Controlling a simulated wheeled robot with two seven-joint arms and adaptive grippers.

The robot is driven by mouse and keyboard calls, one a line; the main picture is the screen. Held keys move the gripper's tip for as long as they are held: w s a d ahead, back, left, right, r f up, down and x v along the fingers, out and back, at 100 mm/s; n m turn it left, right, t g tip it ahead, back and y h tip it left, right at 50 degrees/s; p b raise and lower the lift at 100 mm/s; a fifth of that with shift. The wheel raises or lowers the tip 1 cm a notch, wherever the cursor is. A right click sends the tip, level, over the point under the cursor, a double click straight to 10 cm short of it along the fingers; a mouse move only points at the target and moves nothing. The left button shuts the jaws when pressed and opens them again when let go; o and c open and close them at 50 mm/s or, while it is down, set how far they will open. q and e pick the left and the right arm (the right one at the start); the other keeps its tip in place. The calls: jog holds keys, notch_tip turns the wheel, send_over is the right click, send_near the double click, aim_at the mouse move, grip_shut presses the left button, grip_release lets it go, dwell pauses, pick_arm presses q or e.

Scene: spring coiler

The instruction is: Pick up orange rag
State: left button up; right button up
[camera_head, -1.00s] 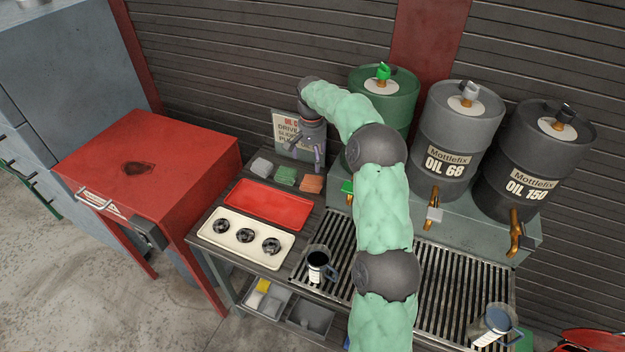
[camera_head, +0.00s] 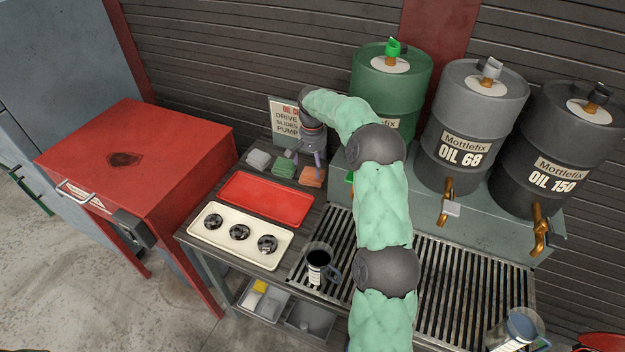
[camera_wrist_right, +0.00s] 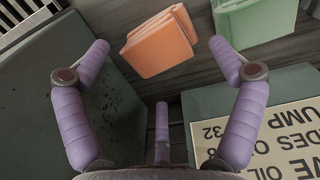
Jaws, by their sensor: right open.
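The orange rag (camera_head: 312,177) lies folded on the bench top at the right end of a row of three rags. In the right wrist view the orange rag (camera_wrist_right: 158,42) shows between and beyond the fingertips. My right gripper (camera_head: 304,172) is just above the rags, open and empty, its fingers pointing down; in the wrist view its purple fingers (camera_wrist_right: 158,46) are spread apart. The green rag (camera_head: 284,169) is beside the orange one and also shows in the wrist view (camera_wrist_right: 250,20). My left gripper is not in view.
A grey rag (camera_head: 259,160) lies left of the green one. A red tray (camera_head: 266,200) and a cream tray with black parts (camera_head: 216,243) are in front. A sign (camera_head: 285,118) stands behind. The grey drum stand (camera_head: 480,215) is to the right. A dark-filled jug (camera_head: 318,262) stands near the grate.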

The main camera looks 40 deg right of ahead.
aim_at(313, 172)
jog(key=shift+f+b, duration=1.55)
jog(key=shift+f, duration=1.2)
jog(key=shift+r, duration=0.1)
jog(key=shift+s, duration=0.1)
jog(key=c, duration=1.2)
